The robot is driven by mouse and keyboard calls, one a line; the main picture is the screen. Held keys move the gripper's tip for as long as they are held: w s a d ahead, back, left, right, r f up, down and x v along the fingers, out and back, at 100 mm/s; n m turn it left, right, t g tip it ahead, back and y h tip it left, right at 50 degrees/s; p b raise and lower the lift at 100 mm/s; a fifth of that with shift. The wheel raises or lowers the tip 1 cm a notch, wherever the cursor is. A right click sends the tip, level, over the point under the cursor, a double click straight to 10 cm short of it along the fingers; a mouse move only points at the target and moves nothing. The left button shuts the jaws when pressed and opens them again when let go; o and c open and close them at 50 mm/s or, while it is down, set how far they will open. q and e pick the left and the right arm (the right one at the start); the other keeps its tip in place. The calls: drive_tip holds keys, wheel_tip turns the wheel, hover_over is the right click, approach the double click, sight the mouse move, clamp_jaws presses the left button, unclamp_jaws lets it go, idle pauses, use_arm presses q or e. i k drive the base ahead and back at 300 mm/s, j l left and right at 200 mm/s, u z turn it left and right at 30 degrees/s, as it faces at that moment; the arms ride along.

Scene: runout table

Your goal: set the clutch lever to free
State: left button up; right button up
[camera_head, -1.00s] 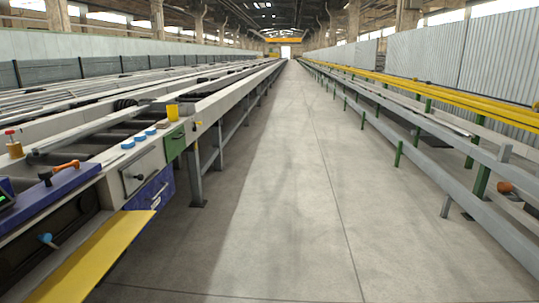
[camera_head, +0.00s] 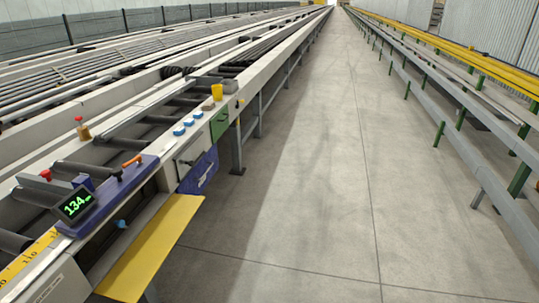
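No label for the clutch lever can be read, so I cannot tell which handle it is. An orange lever (camera_head: 132,160) lies on top of the blue console (camera_head: 108,198) at the left. A black knob (camera_head: 117,173) stands beside it on the same console. A blue knob (camera_head: 121,223) sticks out below the console's front. A red-topped post (camera_head: 80,124) stands farther back on the runout table. A red button (camera_head: 46,175) is behind the display. Neither of my grippers is in view.
A green display (camera_head: 75,204) reads about 134. A yellow shelf (camera_head: 152,250) juts out from the table's front. Blue buttons (camera_head: 179,132), a yellow cup (camera_head: 217,92) and a green box (camera_head: 220,123) are farther along. The floor (camera_head: 300,190) to the right is clear up to the grey rails (camera_head: 460,160).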

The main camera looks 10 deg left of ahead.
sight(120, 223)
drive_tip(key=k+u, duration=0.1)
drive_tip(key=u, duration=1.25)
drive_tip(key=l, duration=0.3)
drive_tip(key=i+z, duration=0.05)
